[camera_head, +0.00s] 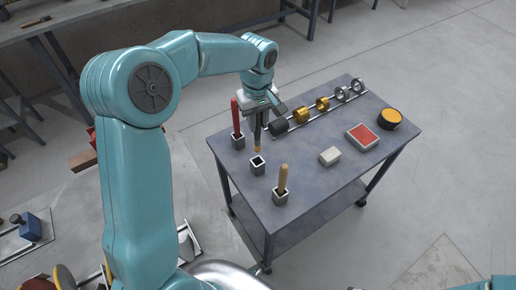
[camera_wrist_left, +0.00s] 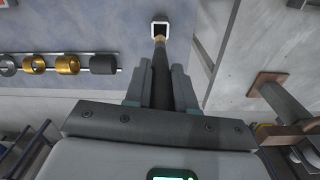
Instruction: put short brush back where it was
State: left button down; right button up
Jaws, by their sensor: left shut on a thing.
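My left gripper (camera_head: 259,125) is shut on the short brush, which points downward, dark along its length with a tan tip (camera_head: 257,149). In the left wrist view the brush (camera_wrist_left: 160,75) runs out between the two fingers, and its tan end appears close to a square socket (camera_wrist_left: 154,29). In the head view that socket is the middle holder (camera_head: 257,168), open and empty, with the tip just above it. I cannot tell if the tip is exactly centred over the opening. My right gripper is not in view.
A holder with a red-handled tool (camera_head: 236,112) stands behind, and one with a wooden handle (camera_head: 283,178) in front. A rod with rings (camera_head: 322,103), a white block (camera_head: 329,156), a red-topped box (camera_head: 362,136) and a yellow-topped round tin (camera_head: 390,118) share the table (camera_head: 310,205).

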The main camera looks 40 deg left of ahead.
aim_at(257, 139)
pick_arm(q)
notch_tip(257, 139, down, 7)
jog(key=shift+a+r, duration=0.1)
jog(key=shift+a, duration=0.05)
jog(key=shift+f, duration=0.6)
notch_tip(257, 139, down, 4)
jog(key=shift+w+f+p, duration=0.1)
jog(key=shift+w+p, duration=0.05)
jog(key=shift+p, duration=0.15)
jog(key=c, duration=1.4)
grip_release()
jog(key=shift+f, duration=0.1)
jog(key=o, duration=0.5)
jog(key=shift+c, duration=0.2)
